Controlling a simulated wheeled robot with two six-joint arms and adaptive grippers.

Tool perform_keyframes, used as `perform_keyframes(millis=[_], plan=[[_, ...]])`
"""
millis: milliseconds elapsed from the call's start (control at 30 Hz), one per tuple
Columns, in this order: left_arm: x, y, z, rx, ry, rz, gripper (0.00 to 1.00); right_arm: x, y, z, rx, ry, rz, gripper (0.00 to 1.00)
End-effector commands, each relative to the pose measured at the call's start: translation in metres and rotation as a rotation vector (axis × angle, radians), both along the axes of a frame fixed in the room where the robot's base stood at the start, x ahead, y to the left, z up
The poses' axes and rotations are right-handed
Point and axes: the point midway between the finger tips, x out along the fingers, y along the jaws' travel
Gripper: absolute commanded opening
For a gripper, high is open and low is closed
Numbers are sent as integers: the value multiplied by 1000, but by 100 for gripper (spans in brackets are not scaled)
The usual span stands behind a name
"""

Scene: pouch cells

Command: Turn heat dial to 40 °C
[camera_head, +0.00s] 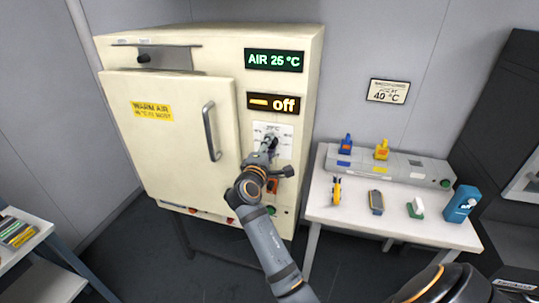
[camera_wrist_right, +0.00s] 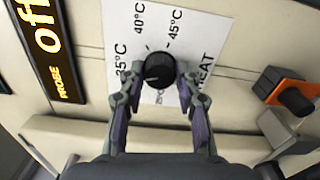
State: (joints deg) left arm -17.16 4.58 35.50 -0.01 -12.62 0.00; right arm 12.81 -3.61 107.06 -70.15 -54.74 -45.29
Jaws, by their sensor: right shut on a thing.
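The heat dial (camera_wrist_right: 159,70) is a black round knob on a white label plate (camera_wrist_right: 205,35) marked 35 °C, 40 °C, 45 °C and HEAT. My right gripper (camera_wrist_right: 160,88) has its two fingers closed on opposite sides of the knob. I cannot tell clearly which mark the knob points to. In the head view the right gripper (camera_head: 268,143) is against the front of the cream oven cabinet (camera_head: 225,50) and hides most of the dial. The green display (camera_head: 273,61) reads AIR 25 °C. The amber display (camera_head: 273,104) reads off. My left gripper is out of view.
The oven door (camera_head: 170,135) with its grey handle (camera_head: 210,131) is shut, left of the dial. An orange switch (camera_wrist_right: 288,95) sits near the dial. A wall sign (camera_head: 389,91) reads 40 °C. A white table (camera_head: 400,228) with small devices stands to the right.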

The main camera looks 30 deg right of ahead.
Motion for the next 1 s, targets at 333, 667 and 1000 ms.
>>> perform_keyframes(millis=[333, 667, 1000], plan=[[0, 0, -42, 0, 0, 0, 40, 0, 0, -5, 213, -253, 0, 2], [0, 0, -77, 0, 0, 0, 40, 0, 0, -5, 418, -490, 0, 2], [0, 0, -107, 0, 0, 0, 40, 0, 0, -4, 606, -711, 2, 2]])
